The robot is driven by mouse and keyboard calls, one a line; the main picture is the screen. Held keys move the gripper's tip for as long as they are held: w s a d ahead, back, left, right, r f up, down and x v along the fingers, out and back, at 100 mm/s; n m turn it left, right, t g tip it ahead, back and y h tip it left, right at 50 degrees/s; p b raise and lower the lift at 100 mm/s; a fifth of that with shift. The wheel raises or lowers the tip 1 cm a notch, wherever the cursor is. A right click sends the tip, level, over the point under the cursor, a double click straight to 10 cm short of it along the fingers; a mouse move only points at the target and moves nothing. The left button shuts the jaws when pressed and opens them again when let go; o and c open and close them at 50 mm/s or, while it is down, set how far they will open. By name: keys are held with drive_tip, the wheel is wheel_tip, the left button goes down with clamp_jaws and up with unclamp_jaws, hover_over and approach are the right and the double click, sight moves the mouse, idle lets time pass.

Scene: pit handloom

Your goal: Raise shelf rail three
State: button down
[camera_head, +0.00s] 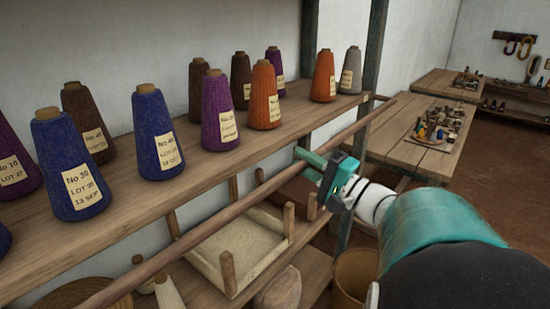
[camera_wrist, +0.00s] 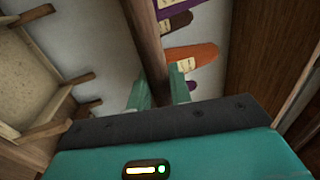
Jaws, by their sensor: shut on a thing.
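The shelf rail (camera_head: 220,213) is a long brown wooden rod. In the head view it slants from the lower left up to the upper right, in front of the shelf (camera_head: 115,200) of yarn cones and below the level of their tops. My gripper (camera_head: 309,165) is shut on the rail right of its middle, with its green fingers on either side of it. In the wrist view the rail (camera_wrist: 146,45) runs up between the two fingers (camera_wrist: 160,95). The part between the fingertips is partly hidden by my gripper.
Labelled cones, such as a blue one (camera_head: 156,135) and an orange one (camera_head: 264,95), stand on the shelf behind the rail. A wooden frame tray (camera_head: 240,240) sits below. A dark post (camera_head: 372,50) rises at the shelf's end. Tables (camera_head: 400,140) stand at the right.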

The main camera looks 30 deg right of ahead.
drive_tip(key=shift+r, duration=0.15)
drive_tip(key=shift+r+g+h, duration=0.3)
drive_tip(key=shift+r+g, duration=0.45)
drive_tip(key=shift+g, duration=0.15)
drive_tip(key=shift+w+a+r+g+h, duration=0.1)
drive_tip(key=shift+w+r+g+h, duration=0.15)
drive_tip(key=shift+r+g, duration=0.3)
drive_tip(key=shift+w+a+r+g+h, duration=0.1)
drive_tip(key=shift+r+g+h, duration=0.2)
drive_tip(key=shift+g, duration=0.35)
drive_tip(key=w+a+r+g+h, duration=0.2)
drive_tip(key=w+r+g+h, duration=0.1)
drive_tip(key=w+g, duration=0.5)
drive_tip(key=shift+a+r+g+h, duration=0.35)
drive_tip(key=shift+r+g, duration=0.4)
drive_tip(key=shift+g, duration=0.95)
drive_tip(key=c, duration=1.3)
unclamp_jaws()
drive_tip(key=shift+w, duration=0.15)
